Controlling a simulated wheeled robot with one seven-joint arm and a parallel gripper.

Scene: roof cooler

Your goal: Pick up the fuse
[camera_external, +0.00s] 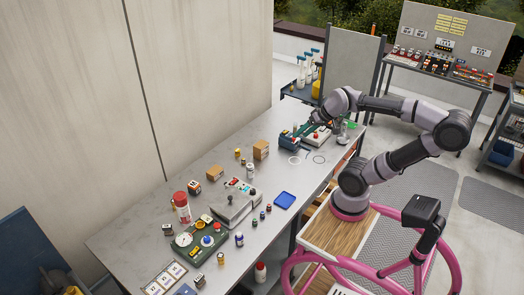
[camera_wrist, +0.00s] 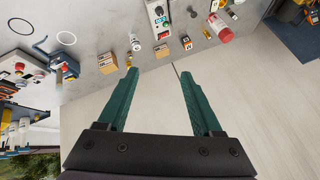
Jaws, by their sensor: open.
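No item is clear enough for me to name it as the fuse. Small candidates stand on the grey bench (camera_external: 130,240): a pale cylinder (camera_external: 250,171) near the cardboard boxes, which also shows in the wrist view (camera_wrist: 135,42), and a small yellow item (camera_external: 238,153). My gripper (camera_external: 306,130) is over the far end of the bench, beside a blue box (camera_external: 288,140). In the wrist view my gripper (camera_wrist: 156,72) has its two teal fingers spread wide, with nothing between them.
Cardboard boxes (camera_external: 261,150) stand mid-bench by the tall wall (camera_external: 200,80). Spray bottles stand behind. The bench's near left corner is bare.

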